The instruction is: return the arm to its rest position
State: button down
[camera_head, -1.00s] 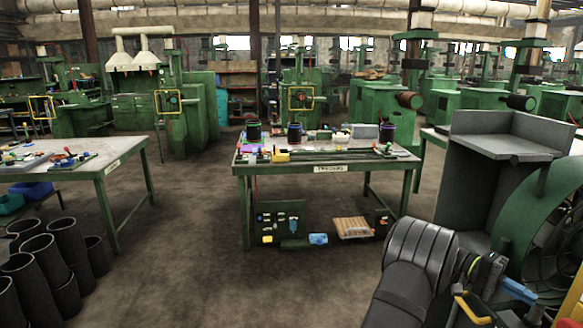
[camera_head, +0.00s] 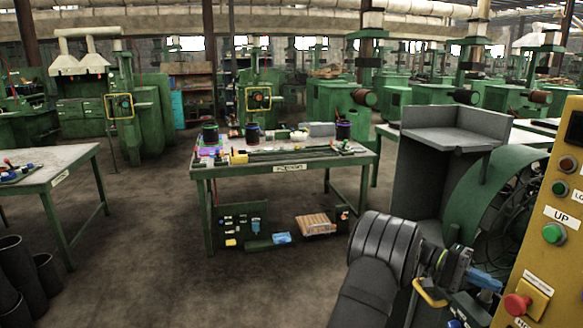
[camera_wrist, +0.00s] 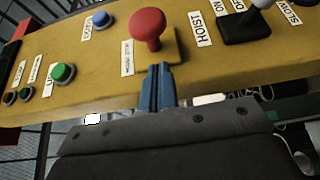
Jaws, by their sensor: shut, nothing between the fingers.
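My gripper (camera_wrist: 159,72) shows in the wrist view as two blue fingers pressed together, with nothing between them. Its tips lie just below the red mushroom button (camera_wrist: 148,27) on a yellow control panel (camera_wrist: 195,75); I cannot tell whether they touch it. In the head view my gripper (camera_head: 487,281) is at the lower right, pointing towards the panel (camera_head: 560,200) and its red button (camera_head: 517,304). My dark arm reaches up from the bottom edge there.
The panel carries green buttons (camera_head: 553,233) and a lever (camera_wrist: 246,25). A grey shelf-like machine part (camera_head: 455,140) and a green wheel (camera_head: 500,205) stand close behind my arm. A workbench (camera_head: 285,165) stands mid-view. Black sleeves (camera_head: 15,265) stand lower left. The floor between is open.

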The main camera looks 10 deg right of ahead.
jog(key=w+a+f+n+t+y, duration=0.4)
jog(key=w+a+f+n+t, duration=0.3)
jog(key=w+a+f+t, duration=0.95)
jog(key=s+a+r+m+t+h, duration=0.1)
jog(key=s+r+m+t+h, duration=0.4)
jog(key=s+r, duration=0.8)
jog(key=m+h, duration=0.3)
jog(key=h, duration=0.1)
jog(key=shift+a+r+t+h, duration=0.25)
jog(key=shift+a+t+h, duration=0.1)
jog(key=shift+a+h, duration=0.05)
dwell(0.7)
